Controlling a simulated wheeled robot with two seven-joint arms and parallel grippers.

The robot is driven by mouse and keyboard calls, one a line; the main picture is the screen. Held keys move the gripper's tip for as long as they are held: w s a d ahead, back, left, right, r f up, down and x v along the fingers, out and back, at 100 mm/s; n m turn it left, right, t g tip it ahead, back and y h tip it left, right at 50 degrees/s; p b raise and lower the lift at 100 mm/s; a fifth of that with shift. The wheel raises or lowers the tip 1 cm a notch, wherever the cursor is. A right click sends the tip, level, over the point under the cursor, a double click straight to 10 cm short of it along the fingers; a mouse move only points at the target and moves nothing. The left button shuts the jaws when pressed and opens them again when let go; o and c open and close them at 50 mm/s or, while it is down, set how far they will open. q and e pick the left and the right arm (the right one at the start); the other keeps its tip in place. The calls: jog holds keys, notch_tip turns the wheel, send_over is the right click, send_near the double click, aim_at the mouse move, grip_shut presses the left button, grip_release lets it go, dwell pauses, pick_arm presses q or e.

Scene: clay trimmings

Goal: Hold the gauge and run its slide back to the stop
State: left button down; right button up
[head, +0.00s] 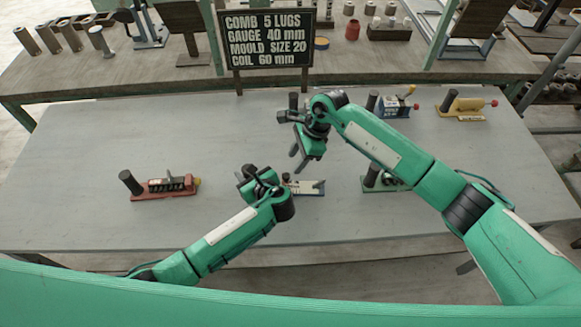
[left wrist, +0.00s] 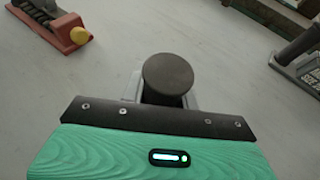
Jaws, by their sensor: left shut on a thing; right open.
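The gauge (head: 308,187) is a pale, low tool in the middle of the table, partly hidden by my left gripper in the head view. Its dark round handle post (left wrist: 168,76) stands up in the left wrist view, with a grey base showing below it. The gauge's slide cannot be made out clearly. My right gripper (head: 302,158) is open and empty, above and behind the gauge, apart from it, fingers pointing down.
A red tool (head: 165,188) with a black post lies at left. A green-based tool (head: 375,185) is at right, partly behind my right arm. A blue tool (head: 396,105) and a yellow tool (head: 462,106) stand at back right. A sign (head: 268,38) stands behind. The table's left front is clear.

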jog(key=v, duration=0.5)
jog(key=shift+d+r, duration=0.1)
jog(key=shift+r, duration=0.2)
jog(key=shift+d+f, duration=0.15)
jog(key=c, duration=0.7)
jog(key=shift+s+d+f+n, duration=0.1)
jog(key=shift+d+f+n, duration=0.15)
jog(key=shift+n, duration=0.15)
grip_shut()
jog(key=s+d+f+n+t+y, duration=0.1)
jog(key=s+d+f+n+y, duration=0.15)
jog(key=d+n, duration=0.2)
jog(key=n+t+y, duration=0.2)
jog(key=n+y, duration=0.1)
jog(key=n, duration=0.4)
send_near(286, 181)
jog(key=shift+h, duration=0.25)
jog(key=f, duration=0.4)
jog(key=shift+w+d+f, duration=0.1)
jog(key=shift+w+f, duration=0.15)
jog(key=shift+w, duration=0.1)
jog(key=shift+w+a+r, duration=0.1)
jog(key=shift+w+a, duration=0.15)
jog(key=shift+a, duration=0.65)
jog(key=shift+w+a, duration=0.2)
jog(key=shift+a, duration=0.7)
